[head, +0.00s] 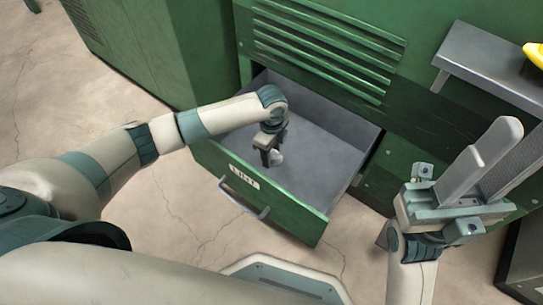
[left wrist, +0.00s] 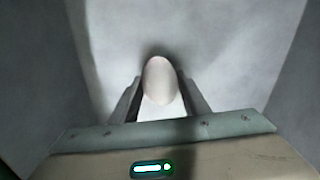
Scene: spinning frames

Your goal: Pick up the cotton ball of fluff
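The cotton ball of fluff (left wrist: 160,82) is a pale, rounded, egg-like shape at the middle of the left wrist view. In the head view it is a small whitish spot (head: 277,157) inside the open drawer. My left gripper (head: 272,158) points down into the drawer. In the left wrist view its two dark fingers (left wrist: 161,95) stand on either side of the ball, very close to it. They look open around it; firm contact does not show. My right gripper (head: 497,140) points up at the right, empty, with its fingers apart.
The green drawer (head: 290,215) has a grey inside, a label and a handle. Its walls stand close around my left gripper. A green cabinet (head: 325,45) rises behind. A grey shelf (head: 490,62) at the right holds a yellow object (head: 535,54). Cracked floor lies in front.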

